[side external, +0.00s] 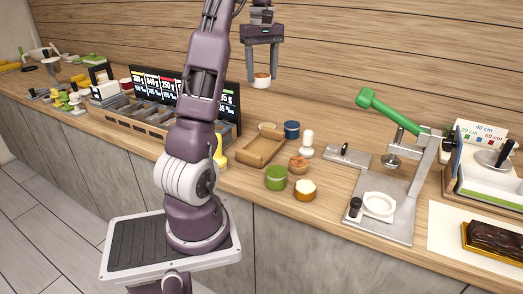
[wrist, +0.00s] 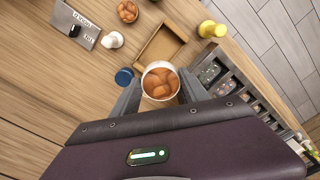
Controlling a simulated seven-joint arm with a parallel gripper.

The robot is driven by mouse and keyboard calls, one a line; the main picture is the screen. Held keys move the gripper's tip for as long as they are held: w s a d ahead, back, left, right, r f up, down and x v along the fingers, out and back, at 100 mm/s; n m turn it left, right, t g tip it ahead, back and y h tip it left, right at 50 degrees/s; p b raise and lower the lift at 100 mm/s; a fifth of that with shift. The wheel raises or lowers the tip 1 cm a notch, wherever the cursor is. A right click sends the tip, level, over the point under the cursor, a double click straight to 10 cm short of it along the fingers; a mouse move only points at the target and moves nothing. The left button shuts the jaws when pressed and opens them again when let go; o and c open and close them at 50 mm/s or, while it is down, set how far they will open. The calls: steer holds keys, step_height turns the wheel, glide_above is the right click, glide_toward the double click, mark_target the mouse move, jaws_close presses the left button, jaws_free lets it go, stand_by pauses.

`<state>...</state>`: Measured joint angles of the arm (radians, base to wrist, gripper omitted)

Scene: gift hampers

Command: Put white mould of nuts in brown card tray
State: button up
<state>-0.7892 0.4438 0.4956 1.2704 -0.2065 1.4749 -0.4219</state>
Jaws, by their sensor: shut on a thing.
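The white mould of nuts (side external: 262,82) is held high above the counter between the fingers of my gripper (side external: 262,71). In the wrist view the mould (wrist: 148,88) is a round white cup filled with brown nuts, with a finger at each side. The brown card tray (side external: 250,157) lies on the counter below; it also shows in the wrist view (wrist: 161,46), just beyond the mould. The part of the tray I can see is empty. The mould hides a little of its near edge in the wrist view.
Around the tray stand a blue pot (side external: 291,130), a white knobbed piece (side external: 307,145), a brown mould (side external: 298,165), a green pot (side external: 276,178), a cream-topped pot (side external: 305,191) and a yellow piece (side external: 220,152). A compartment rack (side external: 150,122) is left; a green-handled press (side external: 395,115) is right.

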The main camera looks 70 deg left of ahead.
glide_toward(262, 150)
step_height(262, 150, down, 5)
steer(key=shift+f, duration=0.1)
steer(key=shift+f, duration=0.15)
steer(key=o, duration=1.5)
steer(key=shift+o, duration=0.2)
